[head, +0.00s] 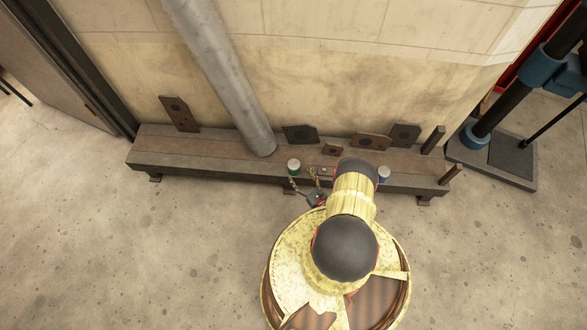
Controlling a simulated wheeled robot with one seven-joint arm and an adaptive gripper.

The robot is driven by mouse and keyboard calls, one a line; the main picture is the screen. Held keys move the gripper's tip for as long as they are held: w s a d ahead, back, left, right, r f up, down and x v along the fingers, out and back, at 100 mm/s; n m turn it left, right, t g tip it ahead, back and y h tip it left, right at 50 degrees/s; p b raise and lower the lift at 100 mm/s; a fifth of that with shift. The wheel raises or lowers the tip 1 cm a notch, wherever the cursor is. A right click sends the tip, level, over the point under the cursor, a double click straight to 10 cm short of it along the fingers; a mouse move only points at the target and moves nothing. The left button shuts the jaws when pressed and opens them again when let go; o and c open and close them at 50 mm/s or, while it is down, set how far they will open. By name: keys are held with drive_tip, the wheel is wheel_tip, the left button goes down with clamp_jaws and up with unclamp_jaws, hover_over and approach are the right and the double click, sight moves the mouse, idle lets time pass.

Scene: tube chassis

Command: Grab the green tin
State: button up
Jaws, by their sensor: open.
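A small tin (294,165) with a pale top and a green side stands upright on the front part of the low grey bench, just right of the foot of the slanted pipe. My gripper (303,179) is open, at the front edge of the bench, with its fingers pointing towards the wall. The tin is just beyond the left finger. I cannot tell whether they touch. Nothing shows between the fingers. My yellow arm with dark joints covers part of the bench to the right.
A blue and white tin (384,174) stands right of my arm. Dark brackets (299,134) stand along the back of the bench (210,160). A thick grey pipe (222,80) leans down onto it. The concrete floor (130,250) at the left is clear.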

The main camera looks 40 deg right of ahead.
sight(294, 166)
drive_tip(key=w+b, duration=0.1)
drive_tip(key=w, duration=0.2)
drive_tip(key=w+d, duration=0.1)
drive_tip(key=w, duration=0.2)
drive_tip(key=shift+w+d+r+b, duration=0.1)
drive_tip(key=shift+w+r+b, duration=0.1)
drive_tip(key=shift+b, duration=0.2)
drive_tip(key=shift+c, duration=0.8)
drive_tip(key=c, duration=1.3)
